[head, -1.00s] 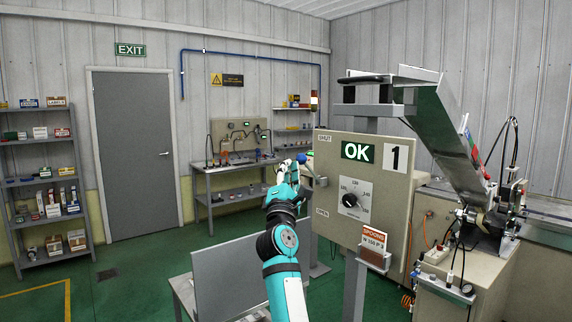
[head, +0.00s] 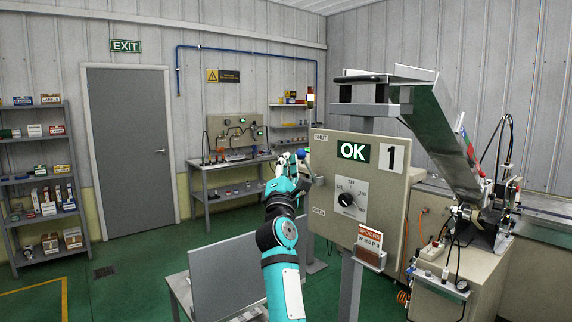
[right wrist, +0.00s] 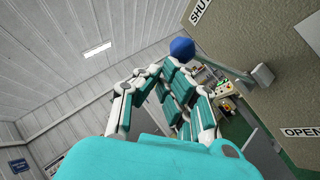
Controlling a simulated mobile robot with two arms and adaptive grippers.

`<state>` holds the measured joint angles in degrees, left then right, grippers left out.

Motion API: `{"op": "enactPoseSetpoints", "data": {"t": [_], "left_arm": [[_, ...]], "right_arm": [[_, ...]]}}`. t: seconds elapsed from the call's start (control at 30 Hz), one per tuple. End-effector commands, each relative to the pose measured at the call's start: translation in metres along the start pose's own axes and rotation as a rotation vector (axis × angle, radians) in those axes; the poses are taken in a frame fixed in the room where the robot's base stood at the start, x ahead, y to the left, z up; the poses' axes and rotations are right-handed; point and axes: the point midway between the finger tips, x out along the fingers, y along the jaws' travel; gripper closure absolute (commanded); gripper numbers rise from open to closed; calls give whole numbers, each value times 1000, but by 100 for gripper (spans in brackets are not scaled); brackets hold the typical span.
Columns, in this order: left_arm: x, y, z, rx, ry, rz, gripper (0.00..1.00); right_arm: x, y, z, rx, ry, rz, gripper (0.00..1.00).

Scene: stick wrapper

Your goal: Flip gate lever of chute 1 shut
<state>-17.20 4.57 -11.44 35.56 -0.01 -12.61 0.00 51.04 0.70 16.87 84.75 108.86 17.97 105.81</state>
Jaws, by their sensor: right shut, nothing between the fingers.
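The panel of chute 1 (head: 340,200) carries a green OK display (head: 354,152) and a number 1. Its gate lever, with a blue ball knob (head: 301,154), sits at the panel's left edge, between the SHUT label above and the OPEN label below. The knob is up, nearer SHUT. In the right wrist view the blue knob (right wrist: 181,48) shows just beyond my fingers, with the lever's pivot (right wrist: 262,76) to its right. My right gripper (head: 287,163) is shut and empty, close to the knob's left and below; contact cannot be told. My left gripper is out of view.
The sloping metal chute (head: 440,130) stands right of the panel, above a machine with cables (head: 490,215). A card holder (head: 369,245) is on a post in front. A workbench (head: 235,165) and shelf (head: 40,180) are farther back.

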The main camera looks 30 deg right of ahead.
Motion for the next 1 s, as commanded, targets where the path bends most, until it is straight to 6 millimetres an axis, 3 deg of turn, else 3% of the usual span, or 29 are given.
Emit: {"op": "enactPoseSetpoints", "data": {"t": [0.27, 0.33, 0.63, 0.8, 1.0], "left_arm": [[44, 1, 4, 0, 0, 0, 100], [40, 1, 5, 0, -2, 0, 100], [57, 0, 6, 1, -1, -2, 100], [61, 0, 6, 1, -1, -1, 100], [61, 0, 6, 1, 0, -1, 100]], "right_arm": [[-31, -4, -29, 1, -3, -1, 100], [-46, 2, -25, 0, -4, -2, 100], [-106, 12, -24, -1, -2, -3, 100], [-121, 16, -24, -3, -2, -2, 100], [-124, 17, -23, -3, -3, -3, 100]]}}
